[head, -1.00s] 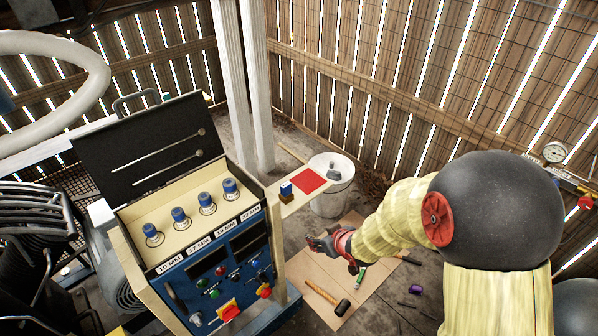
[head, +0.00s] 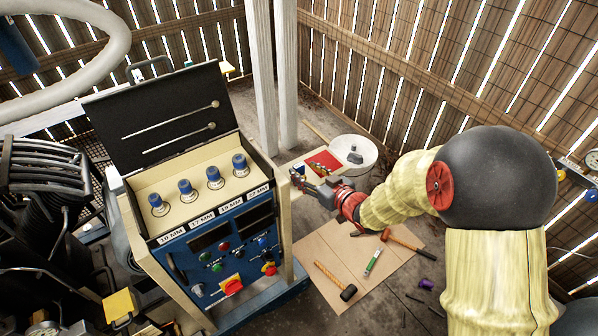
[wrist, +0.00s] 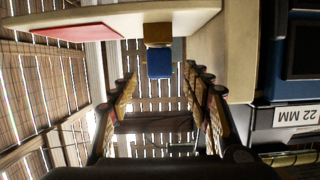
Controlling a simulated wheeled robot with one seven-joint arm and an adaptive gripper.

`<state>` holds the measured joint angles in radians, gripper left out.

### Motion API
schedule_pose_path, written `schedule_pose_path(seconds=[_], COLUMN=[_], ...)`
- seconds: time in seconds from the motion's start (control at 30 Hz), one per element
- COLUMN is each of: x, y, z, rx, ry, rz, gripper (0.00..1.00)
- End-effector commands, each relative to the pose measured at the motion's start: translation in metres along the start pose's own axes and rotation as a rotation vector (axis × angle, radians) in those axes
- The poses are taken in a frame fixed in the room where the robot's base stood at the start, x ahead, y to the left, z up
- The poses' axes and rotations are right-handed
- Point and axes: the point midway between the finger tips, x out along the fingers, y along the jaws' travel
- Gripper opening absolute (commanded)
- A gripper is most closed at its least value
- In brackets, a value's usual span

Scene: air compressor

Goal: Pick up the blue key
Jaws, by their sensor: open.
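The blue key (wrist: 159,69) is a small blue block with a tan-gold block (wrist: 157,34) joined to it, at the edge of a pale shelf (wrist: 190,13) in the wrist view. My gripper (wrist: 163,80) is open, with one finger on each side of the blue key in that view. The key shows between the fingers, farther off, and I see no contact.
A red square (head: 323,161) lies on the shelf, with a white bucket (head: 365,153) behind it. The control box (head: 225,250) stands close to the left of my gripper. A hammer (head: 348,292) and a green-handled tool (head: 372,262) lie on cardboard below.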

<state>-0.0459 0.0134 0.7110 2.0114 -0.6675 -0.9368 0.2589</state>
Motion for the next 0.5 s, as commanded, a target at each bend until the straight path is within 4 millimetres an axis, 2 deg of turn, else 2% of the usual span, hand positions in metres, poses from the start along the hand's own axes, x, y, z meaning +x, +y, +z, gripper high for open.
schedule_pose_path(seconds=[0.3, 0.5], x=[0.043, 0.046], y=[0.001, 0.001], z=[0.002, 0.000], rx=[-0.001, -0.001], ry=[-0.001, 0.000], rz=[-0.001, 0.001], gripper=[0.48, 0.48])
